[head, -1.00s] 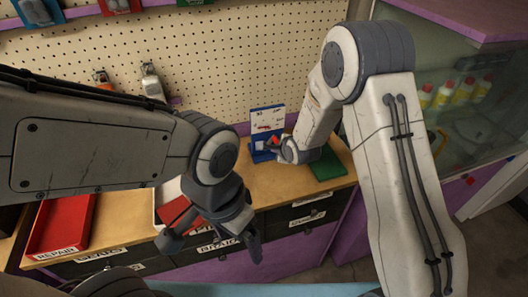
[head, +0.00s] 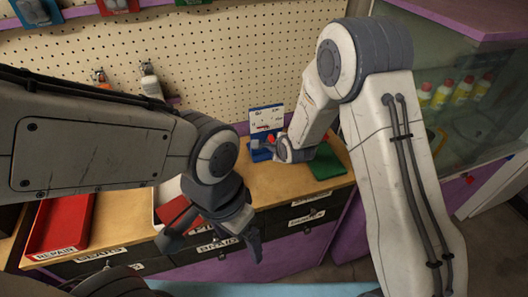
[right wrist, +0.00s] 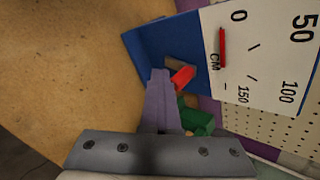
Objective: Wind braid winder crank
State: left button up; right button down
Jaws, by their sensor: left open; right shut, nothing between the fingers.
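The braid winder (head: 264,117) stands on the workbench at centre, with a blue base and a white upright plate. In the right wrist view its white dial plate (right wrist: 262,50) has numbers, "CM" and a red pointer. A small red part (right wrist: 182,77), likely the crank handle, sits close beside my right fingertips, with a green part (right wrist: 197,119) nearby. My right gripper (head: 267,148) is at the winder, shut and empty; in its wrist view the fingers (right wrist: 160,92) lie over the blue base. I cannot tell whether they touch the red part. My left gripper (head: 212,238) hangs open in front of the bench, empty.
A red tray (head: 62,222) labelled REPAIR and a white tray (head: 166,190) sit left on the bench. A green mat (head: 325,163) lies right of the winder. Labelled drawers are below, a pegboard (head: 215,60) behind, and a glass cabinet (head: 460,110) at right.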

aim_at(268, 138)
jog(key=shift+w+a+r+t, duration=0.25)
jog(key=shift+w+r, duration=0.15)
jog(key=shift+r, duration=0.25)
jog(key=shift+w+a+r+t, duration=0.2)
jog(key=shift+w+r, duration=0.15)
jog(key=shift+r, duration=0.25)
jog(key=shift+s+a, duration=0.15)
jog(key=shift+a, duration=0.1)
jog(key=shift+d+b, duration=0.3)
jog(key=shift+b, duration=0.15)
jog(key=shift+s+d, duration=0.15)
jog(key=shift+s, duration=0.2)
jog(key=s+d+b, duration=0.1)
jog(key=s+d, duration=0.1)
jog(key=s, duration=0.4)
jog(key=shift+f+b, duration=0.25)
jog(key=shift+b, duration=0.05)
jog(key=shift+s, duration=0.1)
